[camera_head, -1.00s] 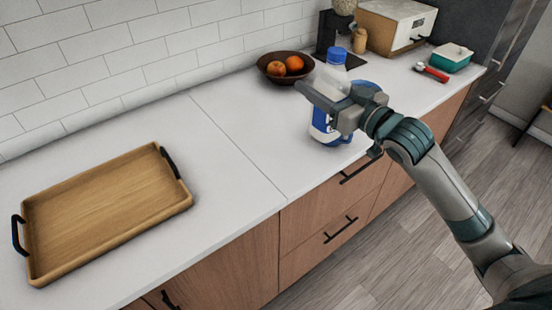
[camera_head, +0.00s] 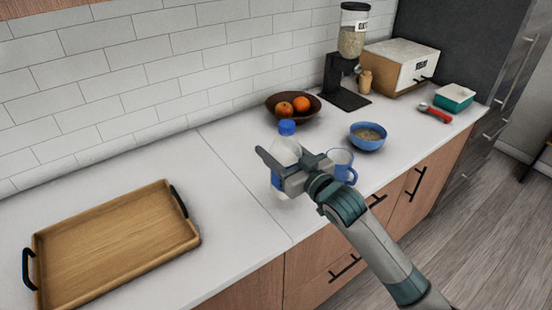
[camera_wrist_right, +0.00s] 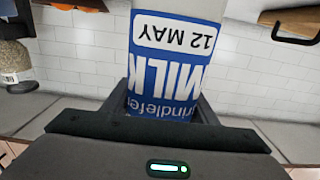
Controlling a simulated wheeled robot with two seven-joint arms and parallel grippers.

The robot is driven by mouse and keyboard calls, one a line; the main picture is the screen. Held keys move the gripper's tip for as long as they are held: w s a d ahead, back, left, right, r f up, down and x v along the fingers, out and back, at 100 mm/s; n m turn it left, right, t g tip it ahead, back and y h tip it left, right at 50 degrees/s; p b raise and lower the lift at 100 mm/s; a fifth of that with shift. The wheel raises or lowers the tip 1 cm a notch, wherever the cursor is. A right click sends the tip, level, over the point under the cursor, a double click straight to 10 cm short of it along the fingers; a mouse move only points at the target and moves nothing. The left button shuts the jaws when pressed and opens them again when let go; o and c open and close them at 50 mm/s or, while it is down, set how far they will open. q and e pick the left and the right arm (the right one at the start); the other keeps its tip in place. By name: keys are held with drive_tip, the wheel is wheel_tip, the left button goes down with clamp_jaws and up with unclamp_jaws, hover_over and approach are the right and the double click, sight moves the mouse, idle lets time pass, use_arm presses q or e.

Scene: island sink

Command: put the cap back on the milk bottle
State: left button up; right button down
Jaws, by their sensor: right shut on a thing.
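The milk bottle (camera_head: 286,150) is a pale bottle with a blue label and a blue cap (camera_head: 286,127) on its top; it looks upright. My right gripper (camera_head: 279,170) is shut around the bottle's body, and the gripper hides part of it. In the right wrist view the bottle's blue label (camera_wrist_right: 175,65) shows between the fingers, with its lettering upside down. The cap is outside that view. I cannot tell whether the bottle's base touches the counter. My left gripper is not in view.
A wooden tray (camera_head: 190,243) lies at the left of the counter. A fruit bowl (camera_head: 277,104) stands behind the bottle. A blue mug (camera_head: 341,160) and a blue bowl (camera_head: 367,143) are to the right. A dispenser (camera_head: 332,75) and bread box (camera_head: 404,68) stand farther back. Counter between tray and bottle is clear.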

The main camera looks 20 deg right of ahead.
drive_tip(key=shift+a+f, duration=0.1)
drive_tip(key=shift+a, duration=0.05)
drive_tip(key=shift+f, duration=0.1)
wheel_tip(320, 180, down, 4)
drive_tip(key=shift+r+p, duration=0.1)
drive_tip(key=shift+p, duration=0.4)
drive_tip(key=c, duration=0.7)
unclamp_jaws()
drive_tip(key=shift+c, duration=0.2)
drive_tip(key=shift+s, duration=0.1)
